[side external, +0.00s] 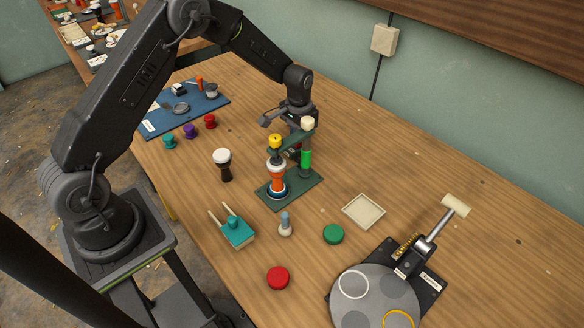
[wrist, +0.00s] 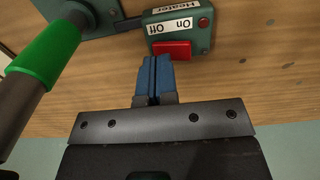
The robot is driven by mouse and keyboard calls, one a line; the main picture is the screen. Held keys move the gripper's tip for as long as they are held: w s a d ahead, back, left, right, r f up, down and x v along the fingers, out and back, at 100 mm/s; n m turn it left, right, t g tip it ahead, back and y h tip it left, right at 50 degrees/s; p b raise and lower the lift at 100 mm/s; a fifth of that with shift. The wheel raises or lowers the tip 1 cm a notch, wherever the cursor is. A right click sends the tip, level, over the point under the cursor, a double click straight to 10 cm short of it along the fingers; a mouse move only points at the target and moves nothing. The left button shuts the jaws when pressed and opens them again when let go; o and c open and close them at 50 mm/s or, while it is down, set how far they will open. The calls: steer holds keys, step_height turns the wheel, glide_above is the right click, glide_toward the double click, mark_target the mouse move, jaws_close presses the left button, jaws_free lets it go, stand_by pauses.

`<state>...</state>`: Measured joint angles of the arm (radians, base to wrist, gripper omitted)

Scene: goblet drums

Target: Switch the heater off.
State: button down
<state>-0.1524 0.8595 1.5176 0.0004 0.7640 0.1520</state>
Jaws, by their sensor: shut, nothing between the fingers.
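The heater switch box (wrist: 207,40) is green-grey and shows in the wrist view, with a white label that reads "Heater", "On" and "Off" upside down. A red rocker (wrist: 172,49) sits along its near side, and a small red lamp (wrist: 203,22) is near its right end. I cannot tell which way the rocker is set. My gripper (wrist: 156,60) is shut and empty, its blue fingertips right at the rocker's lower left edge. I cannot tell if they touch. In the side view my fingertips and most of the box are hidden behind the press stand.
The press stand (side external: 290,192) has a green-sleeved post (side external: 305,160), also close left of my gripper in the wrist view (wrist: 45,55). An orange goblet drum (side external: 277,182) stands on its base. A dark drum (side external: 224,165) and a cream tray (side external: 363,211) are nearby.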

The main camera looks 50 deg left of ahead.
steer(key=shift+r, duration=2.85)
steer(key=s+d+r+t, duration=0.1)
steer(key=s+d+r, duration=0.1)
steer(key=s+r, duration=0.45)
steer(key=s+d+r+t, duration=0.15)
steer(key=s+r, duration=0.25)
steer(key=r, duration=0.6)
steer(key=s+d+r+t, duration=0.1)
steer(key=s+d+r, duration=0.1)
steer(key=s, duration=0.7)
steer(key=s+d+r+t, duration=0.2)
steer(key=s, duration=0.8)
steer(key=shift+s+r, duration=0.25)
steer(key=shift+r, duration=0.05)
steer(key=shift+d, duration=0.1)
